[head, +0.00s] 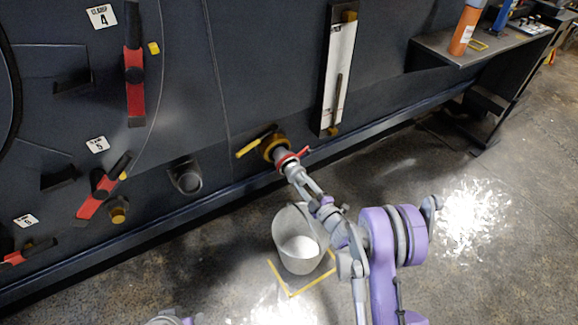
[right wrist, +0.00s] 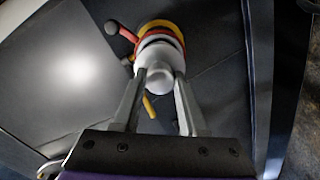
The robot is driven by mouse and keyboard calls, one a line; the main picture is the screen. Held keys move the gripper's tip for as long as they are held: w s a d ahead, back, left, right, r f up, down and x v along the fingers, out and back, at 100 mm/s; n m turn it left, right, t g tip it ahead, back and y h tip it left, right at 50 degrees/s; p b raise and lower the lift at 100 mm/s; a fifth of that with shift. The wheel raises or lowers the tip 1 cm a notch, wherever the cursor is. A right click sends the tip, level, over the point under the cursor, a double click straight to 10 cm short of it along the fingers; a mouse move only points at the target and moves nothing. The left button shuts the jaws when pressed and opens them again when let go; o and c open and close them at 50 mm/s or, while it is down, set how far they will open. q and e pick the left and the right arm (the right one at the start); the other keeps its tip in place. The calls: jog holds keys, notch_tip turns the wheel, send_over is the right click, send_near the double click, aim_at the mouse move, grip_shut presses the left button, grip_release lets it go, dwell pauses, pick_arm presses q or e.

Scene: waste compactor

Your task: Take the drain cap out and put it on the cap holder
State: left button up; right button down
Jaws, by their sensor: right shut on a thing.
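The drain cap (head: 284,161), grey with a red ring and red lever, sits at the yellow-brown drain outlet (head: 268,146) low on the dark machine wall. My right gripper (head: 292,172) is shut on the cap's grey end. In the right wrist view the pale rounded cap (right wrist: 159,76) lies between the fingertips of my right gripper (right wrist: 158,88), with red and yellow rings behind it. I cannot tell whether the cap is still seated. A dark round cup-like fitting (head: 186,176) on the wall, left of the outlet, may be the cap holder; it looks empty. My left gripper is out of view.
A grey bucket (head: 292,258) with pale contents stands on the floor below the outlet, by yellow floor marks (head: 313,286). A shelf (head: 470,50) with an orange bottle (head: 465,30) is at upper right.

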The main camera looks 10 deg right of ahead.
jog(key=shift+b+v, duration=0.55)
jog(key=shift+v, duration=1.2)
dwell(0.9)
